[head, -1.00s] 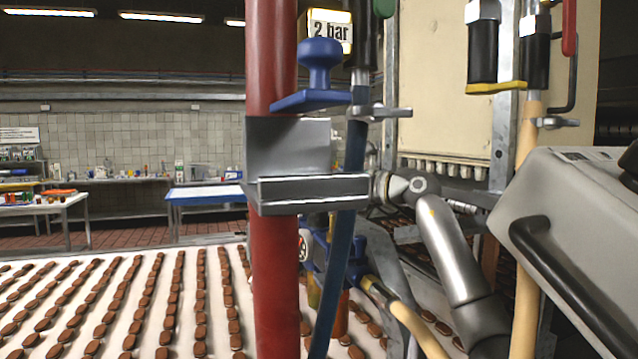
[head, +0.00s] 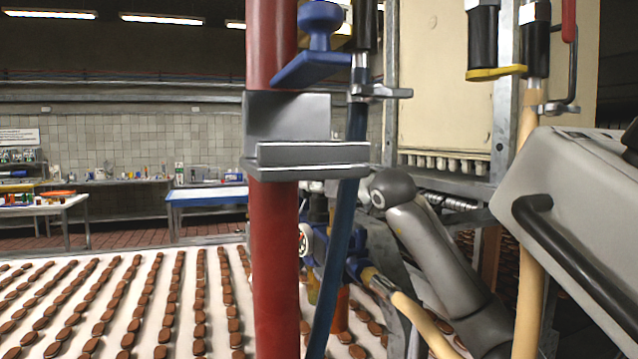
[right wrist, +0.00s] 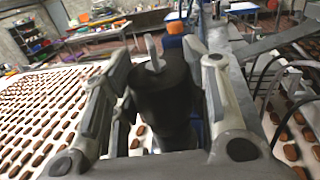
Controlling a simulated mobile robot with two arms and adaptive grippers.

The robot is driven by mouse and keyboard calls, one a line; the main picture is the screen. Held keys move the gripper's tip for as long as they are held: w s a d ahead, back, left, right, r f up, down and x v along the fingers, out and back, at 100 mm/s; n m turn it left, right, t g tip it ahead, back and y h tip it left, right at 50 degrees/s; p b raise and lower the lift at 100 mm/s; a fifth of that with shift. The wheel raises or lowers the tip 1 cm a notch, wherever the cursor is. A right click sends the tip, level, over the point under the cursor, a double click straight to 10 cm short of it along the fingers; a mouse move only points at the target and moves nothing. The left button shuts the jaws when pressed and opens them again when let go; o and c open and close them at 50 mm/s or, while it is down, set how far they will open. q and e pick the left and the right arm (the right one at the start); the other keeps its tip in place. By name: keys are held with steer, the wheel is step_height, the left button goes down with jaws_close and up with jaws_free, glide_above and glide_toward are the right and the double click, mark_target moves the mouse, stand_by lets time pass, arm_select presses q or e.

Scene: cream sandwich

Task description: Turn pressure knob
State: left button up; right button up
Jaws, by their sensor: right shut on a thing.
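In the right wrist view, a dark round knob (right wrist: 160,92) with a pale upright pointer on top sits between the two fingers of my right gripper (right wrist: 152,70). The fingers are shut on its sides. In the head view my right arm comes in from the lower right, and its gripper is hidden. A small white-faced gauge (head: 304,241) and blue fittings (head: 322,245) show just right of the red pipe (head: 272,235). The knob cannot be made out in the head view. My left gripper is not in view.
A grey box (head: 570,190) with a black handle is close on the right. A white conveyor with rows of brown biscuits (head: 130,310) fills the lower left.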

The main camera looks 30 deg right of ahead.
steer(key=shift+m+h, duration=0.5)
steer(key=shift+h, duration=0.1)
steer(key=o, duration=1)
steer(key=shift+o, duration=0.2)
steer(key=shift+s, duration=0.15)
steer(key=s, duration=0.7)
steer(key=s+a, duration=0.1)
steer(key=s, duration=0.3)
steer(key=shift+s, duration=0.35)
